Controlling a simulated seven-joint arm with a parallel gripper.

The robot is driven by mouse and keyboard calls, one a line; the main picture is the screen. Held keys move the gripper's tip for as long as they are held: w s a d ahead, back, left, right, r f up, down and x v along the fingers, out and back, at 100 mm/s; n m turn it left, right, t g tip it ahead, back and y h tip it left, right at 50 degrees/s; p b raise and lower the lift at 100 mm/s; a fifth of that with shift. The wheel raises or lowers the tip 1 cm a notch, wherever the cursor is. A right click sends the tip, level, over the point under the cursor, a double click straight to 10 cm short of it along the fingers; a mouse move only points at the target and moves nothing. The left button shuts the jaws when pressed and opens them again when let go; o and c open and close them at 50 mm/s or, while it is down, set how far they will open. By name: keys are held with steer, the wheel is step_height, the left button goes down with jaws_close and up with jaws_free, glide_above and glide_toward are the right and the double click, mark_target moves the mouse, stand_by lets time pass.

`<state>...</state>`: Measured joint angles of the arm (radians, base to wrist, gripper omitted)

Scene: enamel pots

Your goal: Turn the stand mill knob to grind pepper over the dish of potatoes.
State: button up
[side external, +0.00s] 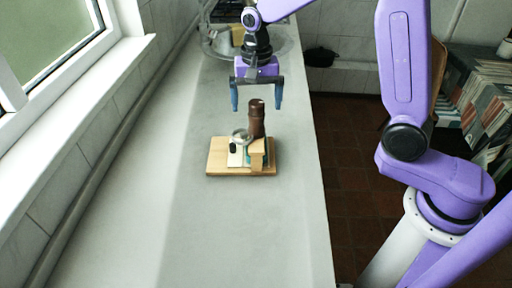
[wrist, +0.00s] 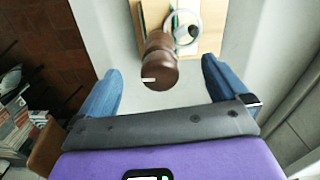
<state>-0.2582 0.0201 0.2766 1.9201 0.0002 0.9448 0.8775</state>
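A dark brown pepper mill (side external: 257,119) stands upright at the back of a light wooden board (side external: 224,158) on the counter. In the wrist view the mill's round knob (wrist: 160,67) shows from above, with a pale mark on it. My gripper (side external: 256,103) is above and around the mill's top in the side view. Its two blue fingers are wide apart, one on each side of the mill, and touch nothing that I can see. It also shows in the wrist view (wrist: 160,80).
A wooden block (side external: 257,147) stands at the front of the board. The grey counter (side external: 220,235) is clear in front. A sink area (side external: 222,42) with items lies at the far end. A window wall runs along the left.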

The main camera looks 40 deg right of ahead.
stand_by(0.3)
steer(key=shift+r, duration=3.5)
steer(key=shift+r, duration=0.15)
step_height(320, 180, up, 17)
steer(key=s+a+f+n, duration=0.2)
steer(key=s+f+n, duration=0.8)
steer(key=s+d+f+n, duration=0.4)
steer(key=s+f+n, duration=0.1)
steer(key=s, duration=0.4)
steer(key=s+d+f+n, duration=0.4)
steer(key=s+f, duration=0.4)
steer(key=s, duration=0.2)
steer(key=shift+s+n, duration=0.25)
steer(key=shift+n, duration=0.25)
